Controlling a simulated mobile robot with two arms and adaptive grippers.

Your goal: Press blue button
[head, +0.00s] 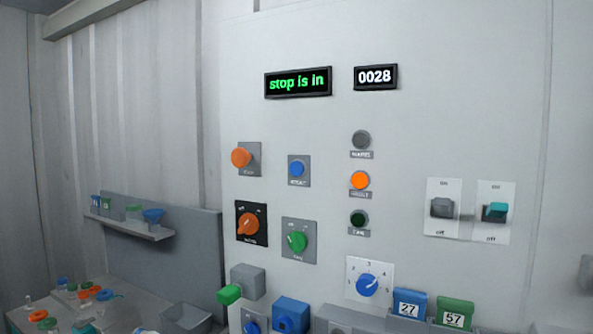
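A round blue button (297,169) sits on a small grey plate on the pale wall panel, left of the lamp column. The label under it is too small to read surely. Nothing touches it or stands in front of it. Neither of my grippers shows in the head view.
An orange button (241,157), orange rotary switch (248,225), green knob (297,241) and blue dial (367,285) surround it. The orange lamp (359,180) looks lit. A display (298,83) reads "stop is in"; another (375,77) reads "0028". Boxes protrude below.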

